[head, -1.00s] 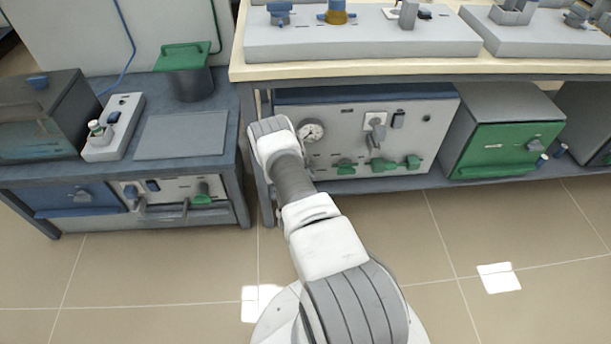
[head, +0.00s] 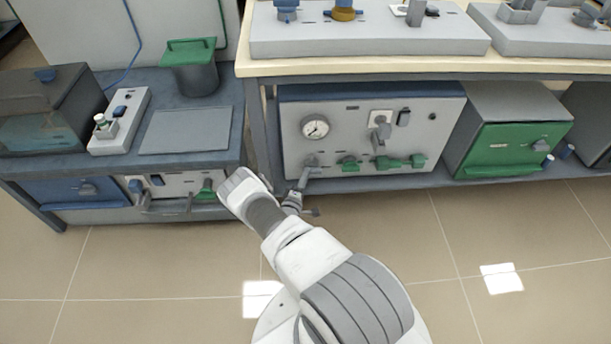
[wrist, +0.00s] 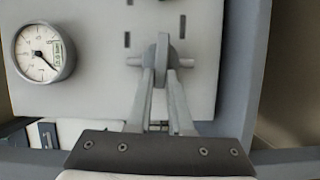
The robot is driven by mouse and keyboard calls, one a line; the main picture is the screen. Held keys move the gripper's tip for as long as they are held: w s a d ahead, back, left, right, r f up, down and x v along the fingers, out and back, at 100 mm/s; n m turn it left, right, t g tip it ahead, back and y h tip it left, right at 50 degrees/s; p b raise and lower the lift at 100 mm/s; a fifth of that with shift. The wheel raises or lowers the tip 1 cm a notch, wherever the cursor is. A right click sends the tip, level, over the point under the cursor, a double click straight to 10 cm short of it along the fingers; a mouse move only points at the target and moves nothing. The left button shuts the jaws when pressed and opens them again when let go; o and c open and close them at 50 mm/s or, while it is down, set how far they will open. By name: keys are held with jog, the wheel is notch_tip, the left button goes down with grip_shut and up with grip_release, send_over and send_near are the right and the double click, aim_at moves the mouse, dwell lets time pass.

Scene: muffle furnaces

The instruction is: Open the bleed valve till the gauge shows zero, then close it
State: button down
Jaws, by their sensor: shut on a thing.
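The pressure gauge (head: 315,127) is a round white dial on the front of a light grey panel under the bench. In the wrist view the gauge (wrist: 45,53) appears turned, with a dark needle and a green label; its reading is too small to be sure of. A grey valve handle (wrist: 162,45) with a crossbar sits at the centre of the wrist view. My gripper (wrist: 162,75) is shut on this valve handle, one finger on each side. In the head view my gripper (head: 306,174) reaches the panel just below the gauge.
Green valve handles (head: 387,163) and a grey tap-like fitting (head: 380,130) are to the right on the same panel. A green-fronted furnace (head: 510,148) stands further right. The bench leg (head: 259,130) is close left of the panel. The floor in front is clear.

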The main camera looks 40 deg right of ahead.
jog(key=shift+d+f+n, duration=0.1)
jog(key=shift+n, duration=0.3)
jog(key=c, duration=0.8)
grip_release()
jog(key=shift+s, duration=0.1)
